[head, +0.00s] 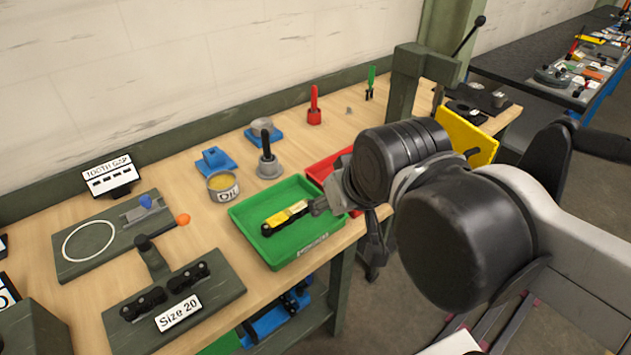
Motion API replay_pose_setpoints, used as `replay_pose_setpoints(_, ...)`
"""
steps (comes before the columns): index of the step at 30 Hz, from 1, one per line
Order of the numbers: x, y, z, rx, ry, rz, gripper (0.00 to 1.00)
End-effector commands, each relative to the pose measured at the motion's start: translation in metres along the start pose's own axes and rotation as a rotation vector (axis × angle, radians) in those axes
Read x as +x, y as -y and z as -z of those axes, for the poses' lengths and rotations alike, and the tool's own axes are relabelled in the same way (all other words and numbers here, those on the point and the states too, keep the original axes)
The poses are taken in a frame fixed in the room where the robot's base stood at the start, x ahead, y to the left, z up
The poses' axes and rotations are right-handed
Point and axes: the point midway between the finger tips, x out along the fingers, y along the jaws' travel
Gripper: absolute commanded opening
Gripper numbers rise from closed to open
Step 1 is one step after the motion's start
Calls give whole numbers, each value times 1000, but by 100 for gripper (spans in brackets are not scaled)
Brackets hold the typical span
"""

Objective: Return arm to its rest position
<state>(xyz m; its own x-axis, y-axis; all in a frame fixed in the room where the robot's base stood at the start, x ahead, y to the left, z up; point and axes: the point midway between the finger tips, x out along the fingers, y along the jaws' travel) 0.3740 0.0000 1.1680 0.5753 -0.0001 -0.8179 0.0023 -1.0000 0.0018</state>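My arm reaches in from the right, with its large black joints in front of the table's right part. My gripper (318,206) is small in view at the right rim of the green tray (245,237). A yellow and black part (285,217) lies in or just above that tray, close to the fingertips. I cannot tell whether the fingers touch it or how far they are apart. The rest of the gripper is partly hidden by my own wrist.
The red tray (322,169) is partly hidden behind my arm. An oil tin (223,187), a black-handled tool (267,160) and a "Size 20" board (220,280) stand nearby. A green post (404,85) and a yellow panel (468,137) rise behind the arm. Open floor lies right of the table.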

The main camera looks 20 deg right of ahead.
Motion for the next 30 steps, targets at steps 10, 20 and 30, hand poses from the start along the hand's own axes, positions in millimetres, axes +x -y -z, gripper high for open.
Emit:
replay_pose_setpoints(10,1,0,-8,3,-9,0,41)
replay_pose_setpoints(20,24,0,-24,3,-8,0,41)
replay_pose_setpoints(30,45,0,-39,3,-8,0,41)
